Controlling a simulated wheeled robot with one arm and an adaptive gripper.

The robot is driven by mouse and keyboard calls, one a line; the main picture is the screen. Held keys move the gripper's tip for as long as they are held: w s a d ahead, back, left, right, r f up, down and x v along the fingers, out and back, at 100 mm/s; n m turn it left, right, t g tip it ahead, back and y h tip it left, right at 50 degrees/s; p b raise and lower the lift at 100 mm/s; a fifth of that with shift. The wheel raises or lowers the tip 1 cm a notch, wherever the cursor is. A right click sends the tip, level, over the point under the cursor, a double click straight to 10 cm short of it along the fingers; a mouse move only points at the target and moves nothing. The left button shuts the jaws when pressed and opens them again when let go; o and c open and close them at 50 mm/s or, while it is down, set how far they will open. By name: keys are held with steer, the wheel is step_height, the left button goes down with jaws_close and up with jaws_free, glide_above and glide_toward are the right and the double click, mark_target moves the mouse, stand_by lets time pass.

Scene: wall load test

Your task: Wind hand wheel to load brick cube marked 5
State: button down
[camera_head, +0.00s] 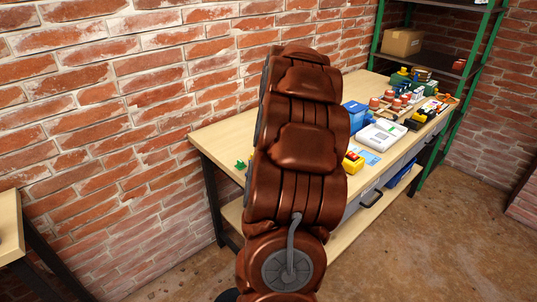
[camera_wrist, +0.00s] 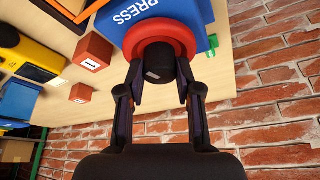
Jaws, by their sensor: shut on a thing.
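The wrist view shows a blue box lettered PRESS (camera_wrist: 178,12) with a round red hand wheel (camera_wrist: 133,42) on its face. Two red-brown cubes lie left of the press on the wooden top: one marked 1 (camera_wrist: 93,52) and a smaller-looking one (camera_wrist: 81,93) with an unclear mark. I see no cube marked 5. In the head view my arm hides my gripper and the wheel.
The wooden bench (camera_head: 215,135) runs along the brick wall. It carries a white device (camera_head: 378,136), a yellow-and-red box (camera_head: 353,161) and several red pieces farther back. A green-framed shelf with a carton (camera_head: 402,42) stands beyond. The floor at the right is clear.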

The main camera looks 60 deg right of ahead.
steer(key=m+g+b, duration=0.1)
steer(key=m, duration=0.1)
steer(key=m+b, duration=0.2)
steer(key=m, duration=0.1)
steer(key=shift+w+g+h, duration=0.15)
steer(key=shift+g+h, duration=0.25)
steer(key=shift+a+m, duration=0.1)
steer(key=shift+m, duration=0.2)
steer(key=c, duration=0.8)
jaws_free()
steer(key=v, duration=1.2)
steer(key=shift+a, duration=0.1)
